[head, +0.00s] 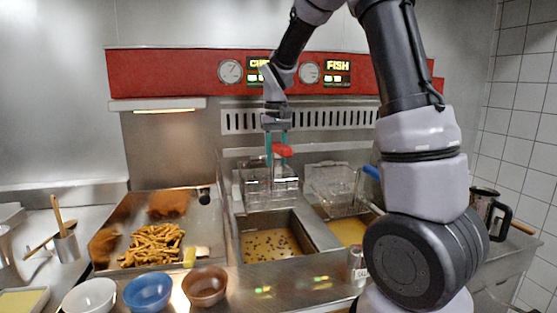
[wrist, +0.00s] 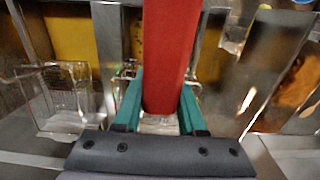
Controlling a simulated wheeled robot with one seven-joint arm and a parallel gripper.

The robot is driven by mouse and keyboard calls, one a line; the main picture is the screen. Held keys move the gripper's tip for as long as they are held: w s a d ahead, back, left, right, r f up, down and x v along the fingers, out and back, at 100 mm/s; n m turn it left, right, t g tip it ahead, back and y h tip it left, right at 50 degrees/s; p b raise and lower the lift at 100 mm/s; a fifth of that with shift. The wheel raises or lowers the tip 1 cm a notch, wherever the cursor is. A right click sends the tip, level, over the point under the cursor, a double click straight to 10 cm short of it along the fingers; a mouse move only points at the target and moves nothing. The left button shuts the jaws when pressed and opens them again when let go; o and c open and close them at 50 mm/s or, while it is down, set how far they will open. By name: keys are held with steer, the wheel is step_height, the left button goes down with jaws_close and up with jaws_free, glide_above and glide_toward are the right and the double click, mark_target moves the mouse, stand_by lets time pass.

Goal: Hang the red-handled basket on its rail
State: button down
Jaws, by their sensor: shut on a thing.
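The red handle (head: 284,150) is between the teal fingers of my gripper (head: 276,150), which is shut on it. In the wrist view the red handle (wrist: 168,55) runs up between the two fingers (wrist: 158,108). The wire basket (head: 268,188) hangs below my gripper, above the left oil vat (head: 270,245) and near the back wall of the fryer. A pale metal rail (head: 240,152) runs across behind the baskets. I cannot tell whether the basket touches it.
A second wire basket (head: 335,183) with a blue handle (head: 371,172) is close on the right, above the right vat (head: 350,231). A tray of fries (head: 152,245) lies left. Bowls (head: 148,291) line the front. A can (head: 357,265) stands at the front edge.

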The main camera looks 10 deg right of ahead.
mark_target(273, 154)
steer(key=shift+w, duration=2.3)
steer(key=shift+f, duration=0.85)
steer(key=shift+f, duration=1.65)
steer(key=shift+f, duration=0.6)
